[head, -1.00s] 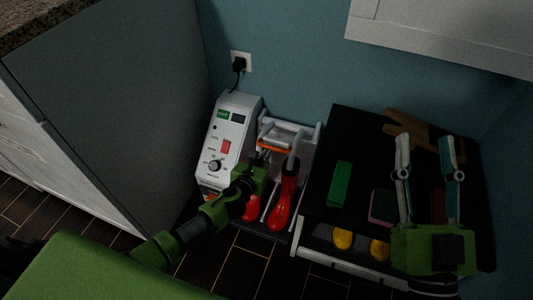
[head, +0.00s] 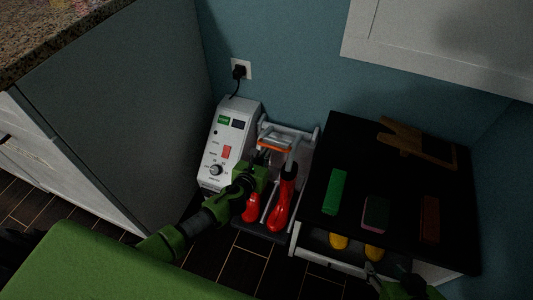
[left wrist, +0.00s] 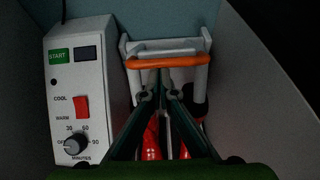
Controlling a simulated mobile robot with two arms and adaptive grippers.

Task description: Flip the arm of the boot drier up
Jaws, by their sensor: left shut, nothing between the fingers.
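The boot drier (head: 231,140) is a white box with a red switch and dial, beside a white tube frame. The arm of the drier carries an orange bar (head: 275,146), which lies level across the frame in the left wrist view (left wrist: 190,61). Red boots (head: 281,205) stand below and in front of the frame. My left gripper (head: 262,156) is shut and empty; in the left wrist view its tips (left wrist: 162,72) meet just below the bar's middle. I cannot tell whether they touch it. My right gripper (head: 372,272) is at the bottom edge, partly cut off.
A black-topped bench (head: 335,135) stands right of the drier, holding a green block (head: 335,192), a pink sponge (head: 376,213), a brown block (head: 430,218) and a wooden boot jack (head: 415,140). Yellow items show below its top. A grey cabinet side (head: 120,120) stands left.

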